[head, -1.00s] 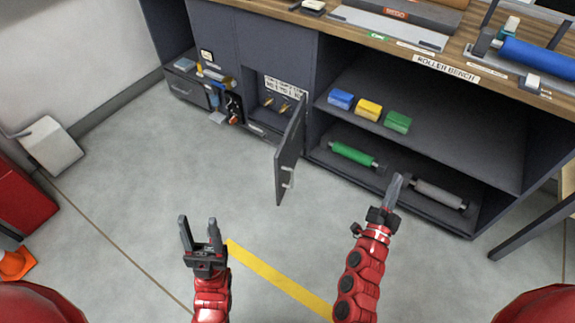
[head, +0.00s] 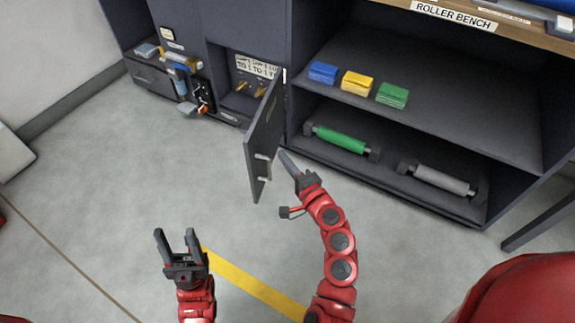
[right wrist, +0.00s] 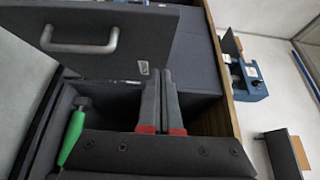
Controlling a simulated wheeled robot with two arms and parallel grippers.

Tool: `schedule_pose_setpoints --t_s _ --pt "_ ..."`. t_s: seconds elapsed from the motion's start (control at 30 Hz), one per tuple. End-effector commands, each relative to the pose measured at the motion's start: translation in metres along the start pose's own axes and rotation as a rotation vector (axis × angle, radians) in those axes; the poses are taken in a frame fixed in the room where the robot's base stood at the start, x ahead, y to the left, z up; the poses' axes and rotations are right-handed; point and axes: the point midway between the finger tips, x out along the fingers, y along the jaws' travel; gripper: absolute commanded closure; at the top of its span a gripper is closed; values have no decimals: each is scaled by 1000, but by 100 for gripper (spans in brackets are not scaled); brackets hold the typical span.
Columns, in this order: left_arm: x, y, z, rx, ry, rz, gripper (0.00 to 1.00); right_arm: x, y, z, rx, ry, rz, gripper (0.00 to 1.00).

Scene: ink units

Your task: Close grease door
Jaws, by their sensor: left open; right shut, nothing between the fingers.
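The grease door (head: 264,142) is a dark grey panel standing open, swung out from the small compartment (head: 246,104) in the bench front. The fingers also show in the right wrist view (right wrist: 162,85), below and right of the handle. My left gripper (head: 176,236) is open and empty over the floor, left of the door and nearer me.
Blue, yellow (head: 357,83) and green boxes lie on the upper shelf. A green roller (head: 340,139) and a grey roller (head: 442,180) lie on the lower shelf. Tools hang by a drawer (head: 152,78) at left. The floor before the door is clear.

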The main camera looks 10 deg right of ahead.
Motion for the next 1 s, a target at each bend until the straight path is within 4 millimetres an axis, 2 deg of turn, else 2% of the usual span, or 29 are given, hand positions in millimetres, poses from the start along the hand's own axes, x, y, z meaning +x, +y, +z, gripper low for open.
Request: schedule_pose_setpoints --t_s 0.03,0.2,0.4,0.6,1.0 --pt "-3 0 0 1 2 2 50 12 1 1 -2 -5 -2 100" --pt "-9 1 0 3 8 12 50 49 1 1 -3 -4 -2 100" --pt "-13 1 -1 5 14 20 50 72 1 18 -1 -1 -1 100" --pt "-14 1 -1 6 17 23 50 82 0 27 -2 0 0 100" --pt "-13 1 -1 6 17 22 50 82 0 28 -2 4 1 100"
